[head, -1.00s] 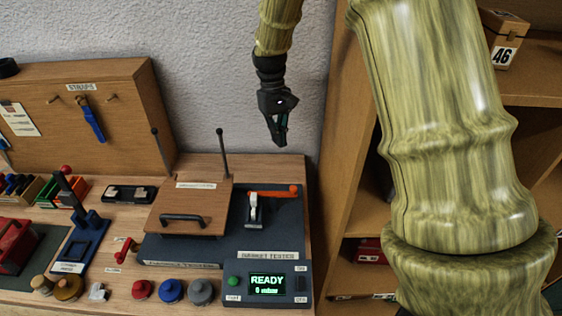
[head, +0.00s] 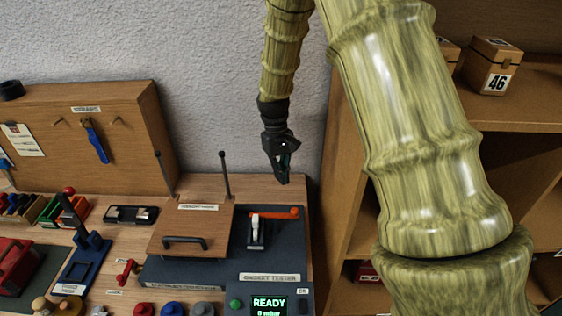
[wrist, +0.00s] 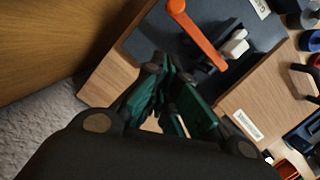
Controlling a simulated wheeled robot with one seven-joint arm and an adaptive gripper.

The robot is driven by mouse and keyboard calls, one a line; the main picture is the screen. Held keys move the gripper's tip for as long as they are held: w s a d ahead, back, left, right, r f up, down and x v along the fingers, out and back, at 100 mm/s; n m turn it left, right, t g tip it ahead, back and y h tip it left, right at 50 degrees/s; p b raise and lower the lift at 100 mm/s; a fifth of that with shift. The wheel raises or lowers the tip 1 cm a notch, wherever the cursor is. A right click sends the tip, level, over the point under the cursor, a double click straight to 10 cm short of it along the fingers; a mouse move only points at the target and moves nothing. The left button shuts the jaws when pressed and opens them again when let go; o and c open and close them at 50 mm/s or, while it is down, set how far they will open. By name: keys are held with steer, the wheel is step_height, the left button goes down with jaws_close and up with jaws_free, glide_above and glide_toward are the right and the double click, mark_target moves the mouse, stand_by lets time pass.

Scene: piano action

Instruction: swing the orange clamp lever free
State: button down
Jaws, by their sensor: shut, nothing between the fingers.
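The orange clamp lever (head: 274,213) lies across the back of the dark gasket tester (head: 262,262), over a white clamp part (head: 256,232). The lever's rounded end points right in the head view. In the wrist view the lever (wrist: 196,36) runs diagonally beyond the fingers, with the white part (wrist: 234,44) beside it. My gripper (head: 283,181) hangs above and behind the lever, apart from it, pointing down. Its green-padded fingers (wrist: 168,108) are shut and empty.
Two upright rods (head: 225,176) stand left of my gripper by the wooden lid with a black handle (head: 185,242). A wooden shelf unit (head: 345,215) stands close on the right. The READY display (head: 269,304) is at the front.

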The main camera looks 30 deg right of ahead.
steer(key=s+f+p, duration=0.3)
steer(key=s+f, duration=0.1)
steer(key=f, duration=0.1)
steer(key=shift+s+a, duration=0.2)
steer(key=shift+s, duration=0.05)
